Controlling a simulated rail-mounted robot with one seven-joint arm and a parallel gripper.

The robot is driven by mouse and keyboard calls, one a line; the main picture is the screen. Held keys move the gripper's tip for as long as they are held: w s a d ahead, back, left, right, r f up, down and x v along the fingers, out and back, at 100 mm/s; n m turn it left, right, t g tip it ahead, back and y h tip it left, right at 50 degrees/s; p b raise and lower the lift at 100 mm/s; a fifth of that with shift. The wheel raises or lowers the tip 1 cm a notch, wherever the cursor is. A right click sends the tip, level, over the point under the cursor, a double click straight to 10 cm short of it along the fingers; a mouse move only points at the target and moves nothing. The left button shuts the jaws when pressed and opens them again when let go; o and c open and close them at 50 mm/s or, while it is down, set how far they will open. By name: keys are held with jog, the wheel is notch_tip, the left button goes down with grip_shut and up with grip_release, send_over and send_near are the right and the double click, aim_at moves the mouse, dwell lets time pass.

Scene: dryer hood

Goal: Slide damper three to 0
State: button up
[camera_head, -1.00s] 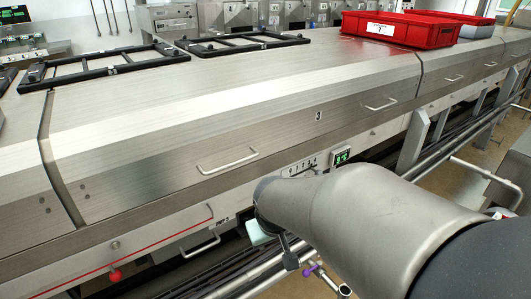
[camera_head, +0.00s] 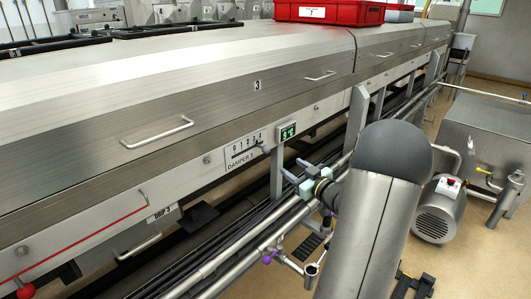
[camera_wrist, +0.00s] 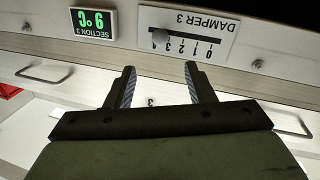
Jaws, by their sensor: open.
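The damper three plate (camera_head: 245,151) is a white label with a 0 to 4 scale on the front face of the hood. Its small grey knob (camera_head: 264,146) sits at the right end of the scale, near 4. In the wrist view the plate (camera_wrist: 190,28) appears upside down, with the round knob (camera_wrist: 160,36) near the 4 end and 0 at the right. My gripper (camera_head: 297,183) is below and right of the plate, apart from it. In the wrist view my gripper (camera_wrist: 158,75) is open and empty, its fingers pointing toward the panel with the knob beyond the gap.
A green display (camera_head: 288,132) sits right of the plate. A hood handle (camera_head: 157,132) is above left. Pipe rails (camera_head: 245,245) run below the hood, near a grey support post (camera_head: 354,122). A motor (camera_head: 436,212) stands on the floor at right. Red crates (camera_head: 330,12) rest on top.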

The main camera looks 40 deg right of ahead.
aim_at(269, 151)
jog(key=w, duration=1.5)
jog(key=shift+w+d+b, duration=0.15)
jog(key=shift+w+b, duration=0.05)
jog(key=shift+b, duration=0.1)
jog(key=shift+c, duration=0.3)
